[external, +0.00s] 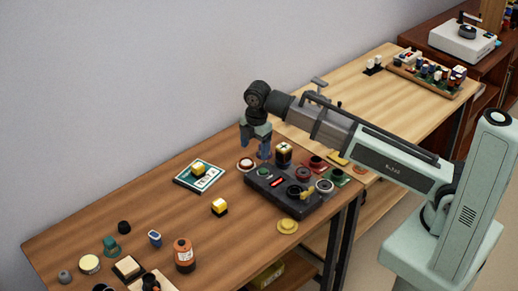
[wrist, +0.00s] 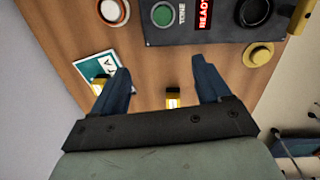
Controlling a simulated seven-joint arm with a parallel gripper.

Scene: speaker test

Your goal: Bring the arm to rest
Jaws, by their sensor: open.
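My gripper (external: 256,151) hangs over the brown table, fingers down, beside the left end of a dark control box (external: 298,209). In the wrist view my gripper (wrist: 160,69) shows two blue fingers spread apart with nothing between their tips. The box (wrist: 180,34) has a green round button (wrist: 163,14) marked TONE, a red display (wrist: 204,12) reading READY and a black round part (wrist: 255,12).
A white-and-red round piece (external: 245,164) and a dark block with a light top (external: 283,153) stand close to my gripper. A teal card (external: 199,176) and a yellow block (external: 219,206) lie nearby. The lighter table (external: 350,95) is mostly bare.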

